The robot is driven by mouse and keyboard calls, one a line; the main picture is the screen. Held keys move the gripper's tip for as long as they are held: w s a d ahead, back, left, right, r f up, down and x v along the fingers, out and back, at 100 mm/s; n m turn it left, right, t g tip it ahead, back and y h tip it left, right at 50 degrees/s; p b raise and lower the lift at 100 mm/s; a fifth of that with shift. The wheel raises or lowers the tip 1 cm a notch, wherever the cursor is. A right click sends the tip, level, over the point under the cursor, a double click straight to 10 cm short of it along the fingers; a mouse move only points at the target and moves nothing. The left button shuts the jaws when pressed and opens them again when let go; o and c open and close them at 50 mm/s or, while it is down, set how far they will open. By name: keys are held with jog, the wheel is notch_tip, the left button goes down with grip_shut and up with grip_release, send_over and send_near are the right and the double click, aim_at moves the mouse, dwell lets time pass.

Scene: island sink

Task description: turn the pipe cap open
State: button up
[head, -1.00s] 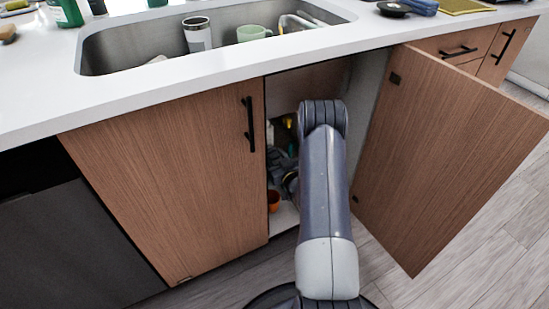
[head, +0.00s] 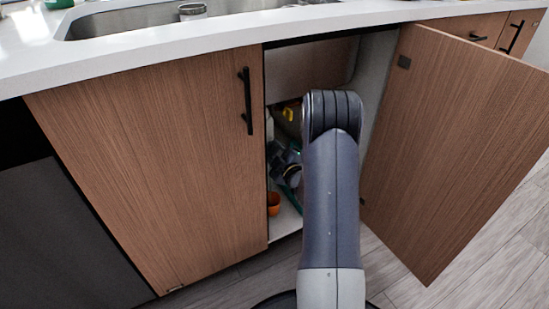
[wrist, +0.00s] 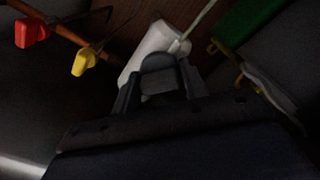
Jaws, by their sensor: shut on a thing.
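In the dim wrist view my gripper (wrist: 160,92) has its two dark fingers on either side of a rounded dark grey piece, which I take to be the pipe cap (wrist: 159,66). The fingers are shut on it. A white cylinder (wrist: 152,42) lies just behind the cap; poor light hides whether they join. In the head view the gripper end is inside the open cabinet, largely hidden behind my arm. I cannot make out the cap there.
A red valve handle (wrist: 32,33) and a yellow one (wrist: 85,61) hang at upper left in the wrist view. A green object (wrist: 249,24) is at upper right. In the head view an orange cup (head: 273,204) stands by the opening; the cabinet door (head: 455,145) is open at right.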

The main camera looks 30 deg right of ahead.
jog(key=n, duration=0.3)
jog(key=shift+n, duration=2.1)
jog(key=o, duration=0.9)
jog(key=shift+c, duration=0.2)
jog(key=s+p, duration=0.2)
jog(key=s, duration=0.8)
jog(key=shift+s+d, duration=0.15)
jog(key=shift+s, duration=0.25)
jog(key=shift+w+f, duration=0.1)
